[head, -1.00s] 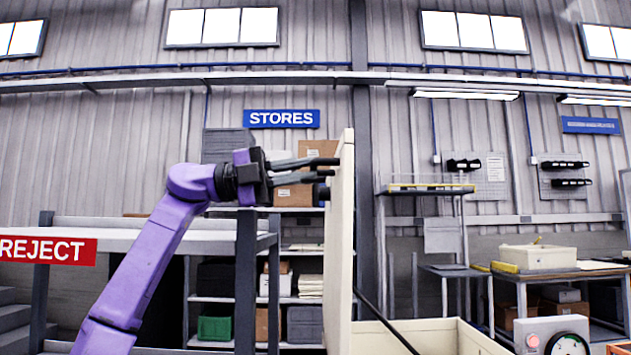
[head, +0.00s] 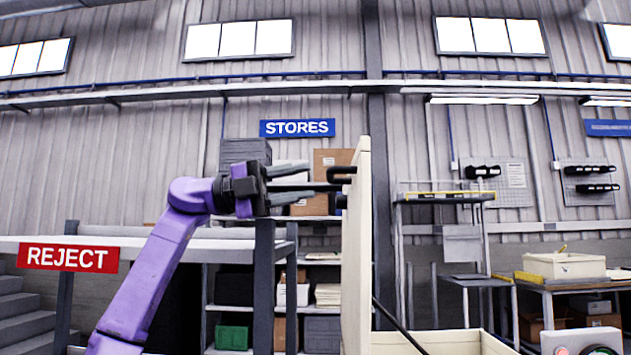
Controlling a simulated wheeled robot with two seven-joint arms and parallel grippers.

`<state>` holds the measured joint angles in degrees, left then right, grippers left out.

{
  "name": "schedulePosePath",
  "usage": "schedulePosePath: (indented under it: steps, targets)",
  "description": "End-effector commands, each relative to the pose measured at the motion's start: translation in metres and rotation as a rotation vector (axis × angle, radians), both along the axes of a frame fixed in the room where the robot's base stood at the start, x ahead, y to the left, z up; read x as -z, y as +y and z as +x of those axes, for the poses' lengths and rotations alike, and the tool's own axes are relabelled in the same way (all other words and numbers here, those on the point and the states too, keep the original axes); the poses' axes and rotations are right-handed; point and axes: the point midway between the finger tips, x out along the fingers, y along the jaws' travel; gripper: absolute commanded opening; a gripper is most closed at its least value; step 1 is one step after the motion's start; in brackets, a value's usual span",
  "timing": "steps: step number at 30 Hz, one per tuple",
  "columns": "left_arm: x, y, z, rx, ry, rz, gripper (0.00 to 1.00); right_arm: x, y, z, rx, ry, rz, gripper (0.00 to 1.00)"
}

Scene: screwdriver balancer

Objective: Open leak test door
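The leak test door (head: 357,250) is a tall cream panel seen nearly edge-on, standing upright above a cream open box (head: 440,343). A black handle (head: 341,172) sticks out to the left near its top. My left gripper (head: 314,178) is to the left of the door at handle height, with its fingers pointing right. The fingers are apart, and nothing shows held between them. The upper fingertip ends short of the handle; whether the lower one touches the door side is unclear. My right gripper is out of view.
A black strut (head: 398,325) slants down from the door to the box. A bench with a red REJECT sign (head: 68,258) stands at left, with store shelves (head: 315,215) behind. At right are a cream bin (head: 563,265) on a table and part of a gauge panel (head: 582,341).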

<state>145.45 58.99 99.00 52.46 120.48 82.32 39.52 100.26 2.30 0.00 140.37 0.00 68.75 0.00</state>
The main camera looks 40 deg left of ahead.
Motion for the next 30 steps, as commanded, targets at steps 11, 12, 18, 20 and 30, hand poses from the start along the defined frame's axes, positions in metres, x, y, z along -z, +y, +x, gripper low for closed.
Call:
schedulePosePath:
  steps: [11,12,18,20,30]
  targets:
    - [0.011,0.051,-0.042,-0.001,-0.001,-0.002,0.39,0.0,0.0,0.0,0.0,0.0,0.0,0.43]
    - [0.011,0.052,-0.043,-0.001,-0.002,-0.001,0.39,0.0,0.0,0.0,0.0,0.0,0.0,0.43]
    - [0.012,0.053,-0.043,-0.001,-0.001,-0.001,0.39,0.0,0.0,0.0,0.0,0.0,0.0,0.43]
    - [0.012,0.053,-0.043,-0.001,-0.001,-0.001,0.39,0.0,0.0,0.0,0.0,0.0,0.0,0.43]
    - [0.006,0.052,-0.043,-0.001,-0.001,-0.001,0.39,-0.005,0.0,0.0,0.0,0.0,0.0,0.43]
